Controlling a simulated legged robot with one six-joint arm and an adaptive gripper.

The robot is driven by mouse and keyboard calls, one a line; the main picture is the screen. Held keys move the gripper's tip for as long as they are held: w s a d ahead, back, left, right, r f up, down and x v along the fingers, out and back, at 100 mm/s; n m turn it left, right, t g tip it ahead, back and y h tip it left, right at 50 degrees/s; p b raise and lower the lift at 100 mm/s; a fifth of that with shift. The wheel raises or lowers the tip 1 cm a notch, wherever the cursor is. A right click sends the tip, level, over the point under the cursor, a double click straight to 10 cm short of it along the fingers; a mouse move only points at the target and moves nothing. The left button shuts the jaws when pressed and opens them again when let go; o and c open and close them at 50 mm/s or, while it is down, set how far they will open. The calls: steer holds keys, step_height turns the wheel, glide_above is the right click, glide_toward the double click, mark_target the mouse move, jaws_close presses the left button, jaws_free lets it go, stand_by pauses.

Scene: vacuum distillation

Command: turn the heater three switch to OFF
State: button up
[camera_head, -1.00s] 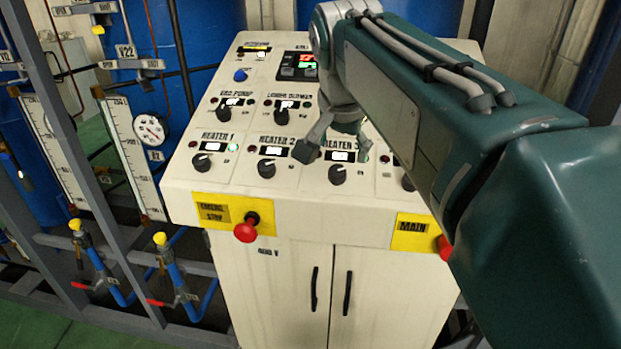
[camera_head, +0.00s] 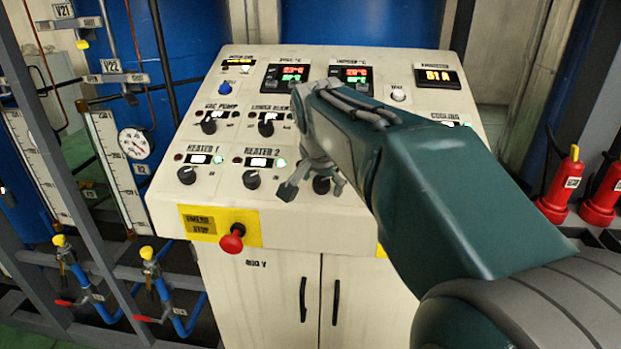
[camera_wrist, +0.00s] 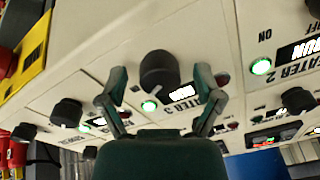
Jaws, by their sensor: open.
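The heater three switch is a round black knob (camera_wrist: 158,70) on the pale sloped panel (camera_head: 215,211). In the wrist view it sits between my two spread fingertips, with an upside-down HEATER 3 label, a bright white display (camera_wrist: 182,92) and a lit green lamp (camera_wrist: 149,105) beside it. In the head view the knob (camera_head: 321,185) is partly hidden by my gripper (camera_head: 312,188). The gripper also shows in the wrist view (camera_wrist: 160,84), open and empty, one finger on each side of the knob. I cannot tell whether either finger touches it.
The heater 2 knob (camera_head: 251,179) and heater 1 knob (camera_head: 187,175) are to the left. A red emergency stop button (camera_head: 232,238) sticks out from the panel front.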

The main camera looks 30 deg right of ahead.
steer(key=c, duration=1.2)
steer(key=shift+o, duration=0.2)
steer(key=shift+n, duration=0.4)
steer(key=n, duration=0.5)
steer(key=shift+f+n, duration=0.1)
steer(key=shift+n, duration=0.2)
steer(key=n, duration=0.5)
steer(key=shift+n+y, duration=0.3)
steer(key=o, duration=1.2)
steer(key=shift+f, duration=0.1)
steer(key=shift+c, duration=0.2)
